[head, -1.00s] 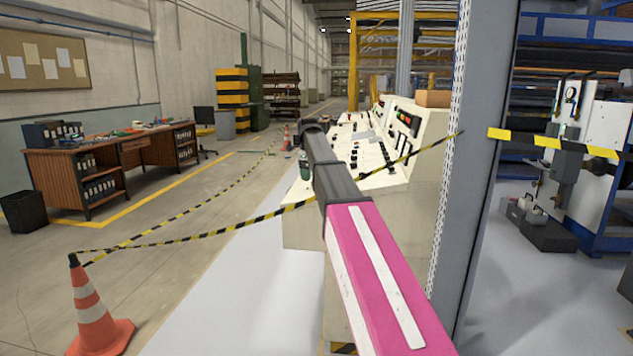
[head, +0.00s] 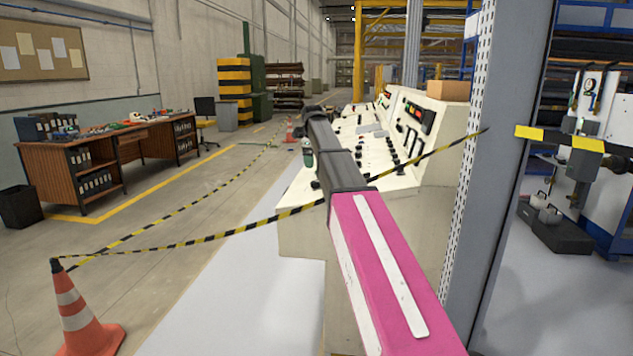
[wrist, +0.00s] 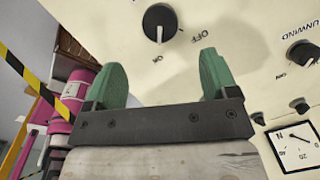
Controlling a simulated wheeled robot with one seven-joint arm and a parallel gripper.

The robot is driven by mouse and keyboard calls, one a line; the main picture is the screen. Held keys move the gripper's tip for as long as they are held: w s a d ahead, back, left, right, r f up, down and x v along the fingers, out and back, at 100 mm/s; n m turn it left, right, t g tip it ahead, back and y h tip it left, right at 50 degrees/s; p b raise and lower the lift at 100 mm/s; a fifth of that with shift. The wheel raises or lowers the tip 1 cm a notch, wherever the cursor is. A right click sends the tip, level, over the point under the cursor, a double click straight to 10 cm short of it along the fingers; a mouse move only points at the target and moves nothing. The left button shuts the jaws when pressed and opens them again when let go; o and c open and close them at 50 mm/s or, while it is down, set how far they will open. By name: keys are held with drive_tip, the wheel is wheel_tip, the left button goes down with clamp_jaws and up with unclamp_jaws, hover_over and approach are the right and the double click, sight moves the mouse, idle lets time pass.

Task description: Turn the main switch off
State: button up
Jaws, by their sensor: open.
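The cream control desk (head: 300,232) stands ahead behind my arm in the head view, with rows of dark knobs. In the wrist view, a black knob (wrist: 160,22) sits on the cream panel at the top, with OFF and ON printed around it. Its white mark points down in the picture, toward ON. No label naming it the main switch is readable. My gripper (wrist: 160,66) is open and empty, its two green fingers apart below this knob in the picture and not seen touching it. My arm hides part of the desk in the head view.
Another knob (wrist: 303,53) marked UNWIND and a dial gauge (wrist: 297,146) are at right in the wrist view. Striped tape (head: 240,231) runs from a traffic cone (head: 80,312) across to a grey post (head: 500,170) on the right. Open floor lies at left.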

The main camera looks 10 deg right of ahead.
sight(316, 181)
drive_tip(key=f, duration=0.9)
drive_tip(key=shift+w+d+f, duration=0.2)
drive_tip(key=shift+w+d, duration=0.1)
drive_tip(key=c, duration=0.9)
